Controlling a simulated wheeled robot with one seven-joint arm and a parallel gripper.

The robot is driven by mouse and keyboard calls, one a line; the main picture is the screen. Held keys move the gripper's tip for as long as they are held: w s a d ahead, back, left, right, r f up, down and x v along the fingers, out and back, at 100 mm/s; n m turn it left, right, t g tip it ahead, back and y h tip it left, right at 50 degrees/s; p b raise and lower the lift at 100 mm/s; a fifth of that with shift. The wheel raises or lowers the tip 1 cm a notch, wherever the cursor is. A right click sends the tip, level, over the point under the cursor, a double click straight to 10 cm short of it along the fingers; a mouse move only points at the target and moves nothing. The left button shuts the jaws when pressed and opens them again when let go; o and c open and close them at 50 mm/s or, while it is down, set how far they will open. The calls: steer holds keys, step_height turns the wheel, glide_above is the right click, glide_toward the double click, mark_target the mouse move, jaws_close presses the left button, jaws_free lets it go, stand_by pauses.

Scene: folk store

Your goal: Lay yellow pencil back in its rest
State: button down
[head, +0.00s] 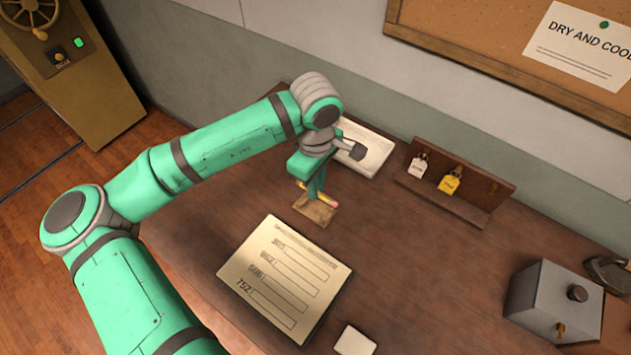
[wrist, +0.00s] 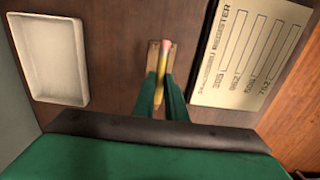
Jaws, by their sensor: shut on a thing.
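The yellow pencil (wrist: 161,74) has a pink eraser end and is held between the fingers of my gripper (wrist: 161,98). In the head view the pencil (head: 326,198) shows just below my gripper (head: 313,190), over the small wooden rest (head: 315,212) on the desk. In the wrist view the rest (wrist: 152,55) lies behind the pencil, and the pencil runs roughly along it. My fingers hide part of the pencil and the rest. I cannot tell whether the pencil touches the rest.
A register sheet (head: 285,275) lies in front of the rest. A white tray (head: 375,145) is behind it. A wooden rack (head: 485,190) with tags stands to the right. A grey box (head: 545,300) and a white card (head: 355,341) are farther off. Bare desk lies between them.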

steer(key=shift+f, duration=3.2)
steer(key=c, duration=1.7)
jaws_free()
steer(key=shift+r, duration=0.15)
step_height(320, 180, up, 10)
steer(key=shift+r, duration=0.25)
